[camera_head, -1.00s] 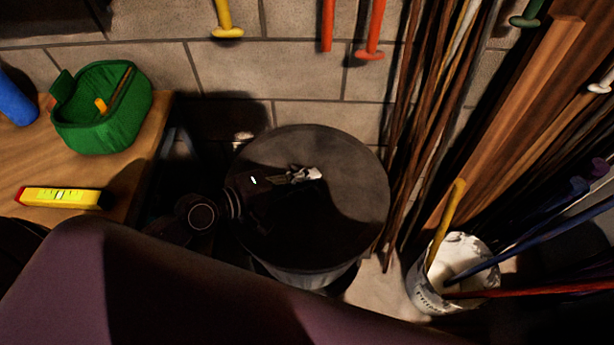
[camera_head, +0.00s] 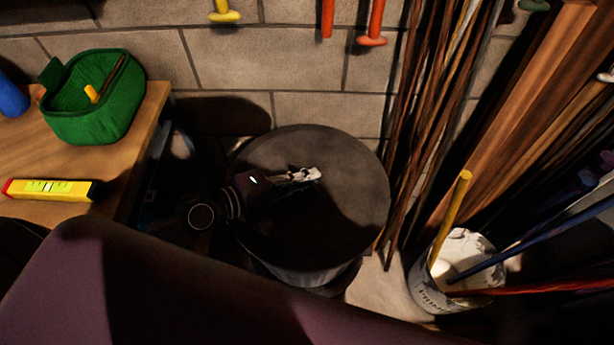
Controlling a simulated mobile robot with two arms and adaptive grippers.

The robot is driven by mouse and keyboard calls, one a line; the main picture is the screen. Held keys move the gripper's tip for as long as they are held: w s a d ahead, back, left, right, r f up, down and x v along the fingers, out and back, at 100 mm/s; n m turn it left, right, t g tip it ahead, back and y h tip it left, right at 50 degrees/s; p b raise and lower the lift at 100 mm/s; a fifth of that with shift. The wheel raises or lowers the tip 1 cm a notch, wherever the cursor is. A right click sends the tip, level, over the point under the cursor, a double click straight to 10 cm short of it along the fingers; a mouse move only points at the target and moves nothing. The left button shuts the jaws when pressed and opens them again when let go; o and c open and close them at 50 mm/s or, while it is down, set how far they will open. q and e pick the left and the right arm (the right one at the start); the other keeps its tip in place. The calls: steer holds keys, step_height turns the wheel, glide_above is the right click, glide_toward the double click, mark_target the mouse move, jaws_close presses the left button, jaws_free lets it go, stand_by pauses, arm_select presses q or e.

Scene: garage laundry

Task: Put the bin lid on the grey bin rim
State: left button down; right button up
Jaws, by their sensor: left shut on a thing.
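The dark round bin lid (camera_head: 345,185) shows in the middle of the head view, seen from above. My left gripper (camera_head: 312,175) is over the middle of the lid and shut on it; its hold on the lid's handle is mostly hidden by the gripper itself. The grey bin (camera_head: 305,277) shows below the lid's near edge. Its rim is hidden under the lid, so I cannot tell whether lid and rim touch. My right gripper is not in view.
A wooden bench (camera_head: 110,180) at left bears a green basket (camera_head: 100,120) and a yellow level (camera_head: 50,190). A white bucket (camera_head: 432,290) with long handles stands at right, near leaning planks (camera_head: 510,130). A block wall (camera_head: 300,60) is behind.

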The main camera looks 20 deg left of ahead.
mark_target(279, 202)
arm_select(q)
steer(key=shift+f+b, duration=0.45)
steer(key=shift+f, duration=0.05)
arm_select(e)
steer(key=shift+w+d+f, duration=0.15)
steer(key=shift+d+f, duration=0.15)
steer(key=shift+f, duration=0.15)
arm_select(q)
steer(key=shift+f, duration=0.2)
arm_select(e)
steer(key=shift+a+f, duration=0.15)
arm_select(q)
steer(key=shift+f, duration=0.1)
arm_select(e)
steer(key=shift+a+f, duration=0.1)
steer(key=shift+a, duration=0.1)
arm_select(q)
steer(key=c, duration=2)
jaws_free()
steer(key=shift+o, duration=0.2)
steer(key=shift+s, duration=0.1)
steer(key=v, duration=0.5)
steer(key=shift+f, duration=0.15)
steer(key=shift+v, duration=1.5)
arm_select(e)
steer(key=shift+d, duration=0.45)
arm_select(q)
steer(key=shift+r, duration=0.2)
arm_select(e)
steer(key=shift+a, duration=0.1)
